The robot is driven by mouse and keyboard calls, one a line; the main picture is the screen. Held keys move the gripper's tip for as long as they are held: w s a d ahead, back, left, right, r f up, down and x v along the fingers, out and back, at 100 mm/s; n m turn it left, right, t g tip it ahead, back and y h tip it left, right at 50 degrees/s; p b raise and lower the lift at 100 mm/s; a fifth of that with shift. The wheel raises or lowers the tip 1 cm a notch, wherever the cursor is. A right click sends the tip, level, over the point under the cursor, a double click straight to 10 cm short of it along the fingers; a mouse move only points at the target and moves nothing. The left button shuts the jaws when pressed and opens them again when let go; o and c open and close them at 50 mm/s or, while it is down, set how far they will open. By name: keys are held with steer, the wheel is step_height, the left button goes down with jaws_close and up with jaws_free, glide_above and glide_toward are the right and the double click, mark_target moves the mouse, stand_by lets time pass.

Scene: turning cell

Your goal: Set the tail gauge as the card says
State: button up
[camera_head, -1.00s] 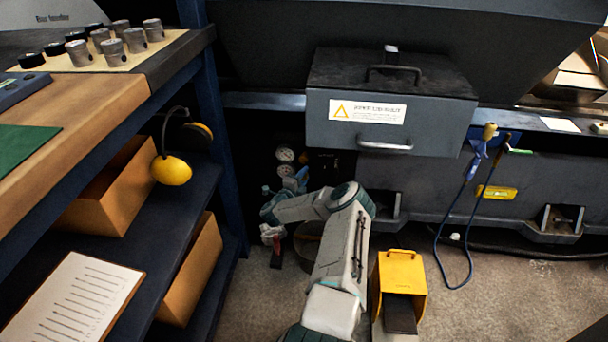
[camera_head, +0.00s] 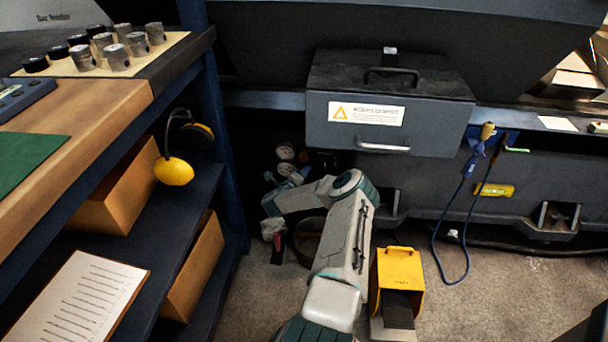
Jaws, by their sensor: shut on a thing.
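Two round white-faced gauges (camera_head: 286,152) show in the dark recess between the blue shelf and the machine. They are too small to read. My arm reaches into this recess, and my gripper (camera_head: 273,181) is at its far end, just left of and below the gauges. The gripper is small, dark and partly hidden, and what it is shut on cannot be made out. A card-like sheet with printed lines (camera_head: 80,303) lies on the lower shelf at the bottom left. Its text is not legible, and I cannot tell whether it is the task's card.
A yellow foot pedal (camera_head: 399,268) stands on the floor right of my arm. The blue shelf (camera_head: 212,150) bounds the left side. A blue hose (camera_head: 437,238) hangs at the right.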

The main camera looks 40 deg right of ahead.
steer(key=o, duration=0.7)
steer(key=shift+w, duration=0.1)
steer(key=shift+a, duration=0.1)
steer(key=p+v, duration=0.4)
steer(key=v, duration=0.9)
steer(key=shift+a, duration=0.35)
steer(key=shift+r, duration=0.15)
